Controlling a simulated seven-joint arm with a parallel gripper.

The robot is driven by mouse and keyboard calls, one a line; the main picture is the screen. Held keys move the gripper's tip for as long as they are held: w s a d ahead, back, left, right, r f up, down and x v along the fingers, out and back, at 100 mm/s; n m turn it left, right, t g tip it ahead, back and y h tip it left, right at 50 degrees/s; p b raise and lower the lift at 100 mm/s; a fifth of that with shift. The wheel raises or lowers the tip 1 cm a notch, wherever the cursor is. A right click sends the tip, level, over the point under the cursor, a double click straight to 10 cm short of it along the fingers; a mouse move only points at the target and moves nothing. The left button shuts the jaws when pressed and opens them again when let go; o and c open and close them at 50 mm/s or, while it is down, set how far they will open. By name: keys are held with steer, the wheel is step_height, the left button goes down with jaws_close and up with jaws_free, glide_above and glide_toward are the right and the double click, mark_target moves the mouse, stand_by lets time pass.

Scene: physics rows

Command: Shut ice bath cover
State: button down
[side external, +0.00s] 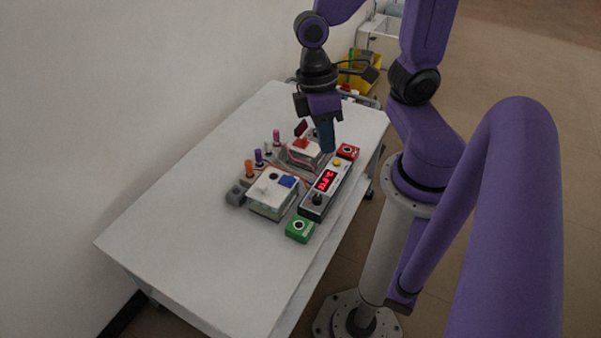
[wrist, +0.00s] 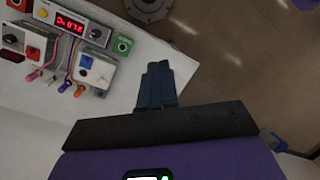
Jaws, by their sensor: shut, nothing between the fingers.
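A white box with a blue square and a black round spot on top (side external: 272,192) stands on the table; it also shows in the wrist view (wrist: 92,74). A second white box (side external: 303,150) with a red piece on top stands behind it and is partly hidden by my gripper; it shows at the left of the wrist view (wrist: 13,38). I cannot tell which box is the ice bath, or how its cover stands. My gripper (side external: 327,149) is shut and empty, pointing down near the far end of the panel. In the wrist view, its fingers (wrist: 158,68) touch nothing visible.
A long panel with a red display (side external: 325,181) stands beside the boxes, between a green button box (side external: 300,228) and a red one (side external: 347,151). Several coloured upright pieces and loose cables lie along the wall side. The near table half (side external: 190,250) is clear.

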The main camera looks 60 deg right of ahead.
steer(key=w+d+f+m+g+y, duration=0.2)
steer(key=w+d+f+m+y, duration=0.2)
steer(key=w+f+m, duration=0.45)
steer(key=m+t+y, duration=0.4)
steer(key=m+t, duration=0.4)
steer(key=m, duration=1.1)
glide_above(294, 179)
steer(key=s+d, duration=0.5)
step_height(294, 179, down, 12)
steer(key=s+d+f+m+t+h, duration=0.2)
steer(key=s+d+f+m+t, duration=0.1)
steer(key=s+d+f+m, duration=0.4)
steer(key=shift+m, duration=0.25)
steer(key=x, duration=0.3)
steer(key=w+r+x, duration=0.1)
steer(key=x, duration=0.3)
steer(key=a+r+x, duration=0.1)
steer(key=x, duration=0.2)
steer(key=shift+w+a+f, duration=0.15)
steer(key=shift+w+f, duration=0.1)
steer(key=shift+w, duration=0.15)
steer(key=shift+w+a+f, duration=0.2)
steer(key=shift+w+a, duration=1.35)
steer(key=shift+w, duration=0.05)
steer(key=shift+w, duration=0.1)
